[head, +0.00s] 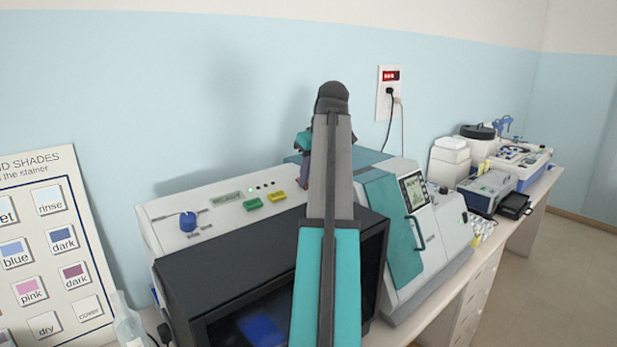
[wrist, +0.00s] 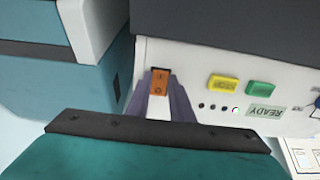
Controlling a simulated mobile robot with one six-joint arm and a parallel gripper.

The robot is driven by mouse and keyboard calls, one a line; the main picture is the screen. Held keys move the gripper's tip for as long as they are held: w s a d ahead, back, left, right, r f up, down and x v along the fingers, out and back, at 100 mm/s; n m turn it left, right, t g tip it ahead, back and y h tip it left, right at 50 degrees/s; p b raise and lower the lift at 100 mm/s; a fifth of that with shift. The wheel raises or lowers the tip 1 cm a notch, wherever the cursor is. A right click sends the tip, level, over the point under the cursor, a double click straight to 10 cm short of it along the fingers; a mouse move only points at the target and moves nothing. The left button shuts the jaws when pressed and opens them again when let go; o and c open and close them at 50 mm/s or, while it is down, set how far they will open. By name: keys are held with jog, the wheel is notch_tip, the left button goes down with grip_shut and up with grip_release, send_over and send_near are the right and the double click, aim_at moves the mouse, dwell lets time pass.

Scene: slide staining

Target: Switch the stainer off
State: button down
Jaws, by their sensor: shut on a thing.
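The stainer (head: 175,210) is the white-panelled machine with a dark front. Its panel (wrist: 215,65) fills much of the wrist view, upside down. An orange rocker switch (wrist: 160,80) marked I and O sits near the panel's end. The panel's READY label (wrist: 265,111) and a lit green lamp (wrist: 236,109) also show. My gripper (wrist: 163,92) has its purple fingertips at both sides of the switch and is shut on it. In the head view my arm hides the switch and most of the gripper; only a little purple finger shows.
Yellow (head: 277,196) and green (head: 252,205) buttons and a blue knob (head: 188,222) share the panel. A teal-and-white machine (head: 400,255) stands close on the right. A shade chart (head: 45,245) leans at the left. A wall outlet (head: 389,92) is behind.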

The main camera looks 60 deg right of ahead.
jog(key=shift+w+d+r+g+p, duration=0.1)
jog(key=shift+w+r+g+p, duration=0.2)
jog(key=shift+g+p, duration=0.4)
jog(key=shift+w+g+y, duration=0.1)
jog(key=shift+g+y, duration=0.3)
jog(key=shift+g, duration=0.1)
jog(key=shift+f, duration=0.1)
jog(key=c, duration=1.6)
grip_release()
jog(key=shift+o, duration=0.2)
